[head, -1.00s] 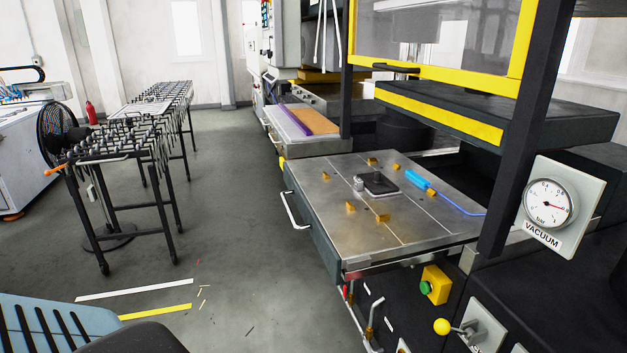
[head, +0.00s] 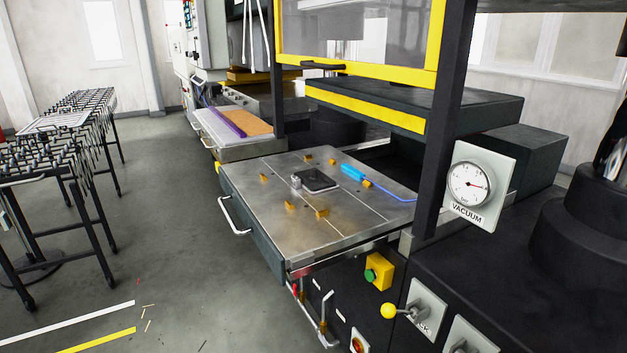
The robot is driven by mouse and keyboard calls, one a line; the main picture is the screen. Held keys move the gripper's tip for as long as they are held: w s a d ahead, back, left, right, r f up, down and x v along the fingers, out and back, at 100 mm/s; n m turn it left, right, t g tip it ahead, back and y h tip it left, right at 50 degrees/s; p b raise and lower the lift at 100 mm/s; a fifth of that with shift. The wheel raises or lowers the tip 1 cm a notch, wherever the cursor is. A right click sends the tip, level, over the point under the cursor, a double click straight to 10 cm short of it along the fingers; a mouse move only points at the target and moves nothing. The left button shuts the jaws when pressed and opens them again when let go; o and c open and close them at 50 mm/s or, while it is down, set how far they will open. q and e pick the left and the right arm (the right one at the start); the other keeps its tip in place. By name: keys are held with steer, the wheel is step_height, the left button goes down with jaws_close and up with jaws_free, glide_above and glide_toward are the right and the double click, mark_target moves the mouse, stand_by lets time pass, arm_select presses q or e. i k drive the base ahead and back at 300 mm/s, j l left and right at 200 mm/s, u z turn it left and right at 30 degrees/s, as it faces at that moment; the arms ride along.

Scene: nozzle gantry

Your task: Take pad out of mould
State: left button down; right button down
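The mould is a flat metal plate (head: 265,215) on a pulled-out drawer with a handle at its front left. A small dark pad (head: 317,180) with a pale rim lies near the middle of the plate. A small metal piece (head: 296,180) sits at the pad's left edge. Several brass blocks (head: 322,213) stand around it. A blue-handled tool (head: 352,172) with a blue line lies on the plate to the right of the pad. Neither of my grippers shows in the head view.
A dark press block with a yellow stripe (head: 365,106) hangs above and behind the plate. A black post (head: 446,125) and a vacuum gauge (head: 470,184) stand to the right. A rack table (head: 60,150) stands at left. The floor between is largely clear.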

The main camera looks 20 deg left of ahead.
mark_target(312, 178)
steer(key=j+z, duration=0.1)
steer(key=z, duration=0.55)
steer(key=j+z, duration=0.35)
steer(key=k+j+z, duration=0.15)
steer(key=j+z, duration=0.2)
steer(key=k+j+z, duration=0.1)
steer(key=j, duration=0.25)
steer(key=k+j+z, duration=0.1)
steer(key=j, duration=0.2)
steer(key=k+j+z, duration=0.1)
steer(key=k+j, duration=0.2)
steer(key=j, duration=0.2)
steer(key=k+j, duration=0.2)
steer(key=j, duration=0.25)
steer(key=k+j, duration=0.2)
steer(key=j, duration=0.2)
steer(key=k+j+z, duration=0.1)
steer(key=j, duration=0.3)
steer(key=k, duration=0.1)
